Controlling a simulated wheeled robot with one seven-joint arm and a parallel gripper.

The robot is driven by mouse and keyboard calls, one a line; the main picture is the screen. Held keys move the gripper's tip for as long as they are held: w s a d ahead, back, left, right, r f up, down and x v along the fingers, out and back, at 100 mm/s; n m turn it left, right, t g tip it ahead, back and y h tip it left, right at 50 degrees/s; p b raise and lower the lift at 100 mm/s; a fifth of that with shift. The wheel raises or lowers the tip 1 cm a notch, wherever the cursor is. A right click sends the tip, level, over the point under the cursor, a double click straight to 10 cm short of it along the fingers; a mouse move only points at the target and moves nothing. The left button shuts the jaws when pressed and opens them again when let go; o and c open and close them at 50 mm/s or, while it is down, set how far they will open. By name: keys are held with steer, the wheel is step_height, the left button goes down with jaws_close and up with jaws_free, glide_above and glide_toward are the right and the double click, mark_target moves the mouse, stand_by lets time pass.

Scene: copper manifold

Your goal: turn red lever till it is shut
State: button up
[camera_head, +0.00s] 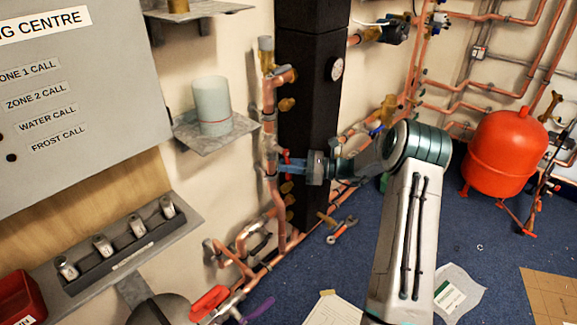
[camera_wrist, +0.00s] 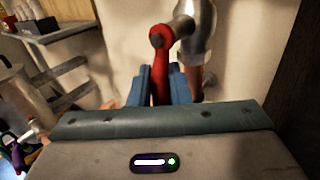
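The red lever (camera_wrist: 160,62) stands between the two blue fingers of my gripper (camera_wrist: 163,85) in the wrist view. Its round pivot end is at the top, beside a grey metal valve body (camera_wrist: 197,35). The fingers are close together, one on each side of the lever, and appear to be closed on it. The lower part of the lever is hidden behind the gripper body. In the head view, my gripper (camera_head: 290,166) reaches left to the vertical copper pipe (camera_head: 270,130), and a small red piece of the lever (camera_head: 286,155) shows at the fingertips.
A black column (camera_head: 310,100) stands just behind my gripper. A shelf with a pale cylinder (camera_head: 212,106) is to the left. Copper pipes (camera_head: 245,235) run below. A red tank (camera_head: 503,155) stands at the right on the blue floor. Tools and papers lie on the floor.

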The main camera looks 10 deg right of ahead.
jaws_close()
steer(key=shift+p, duration=0.3)
steer(key=shift+s+a+r+m+t+h+p, duration=0.6)
steer(key=shift+m+t+p, duration=1.85)
steer(key=shift+m, duration=1.85)
steer(key=shift+s+a+r+m+t+h+p, duration=0.3)
steer(key=shift+a+r+m+t+p, duration=0.35)
steer(key=shift+m+t+p, duration=2.75)
steer(key=shift+s+a+r+m+t+h+p, duration=0.65)
steer(key=shift+m+t+p, duration=0.85)
steer(key=shift+m, duration=3.7)
steer(key=shift+w+d+r+m+t, duration=0.2)
steer(key=shift+w+r+m+t, duration=0.1)
steer(key=shift+m, duration=0.1)
steer(key=o, duration=0.6)
jaws_free()
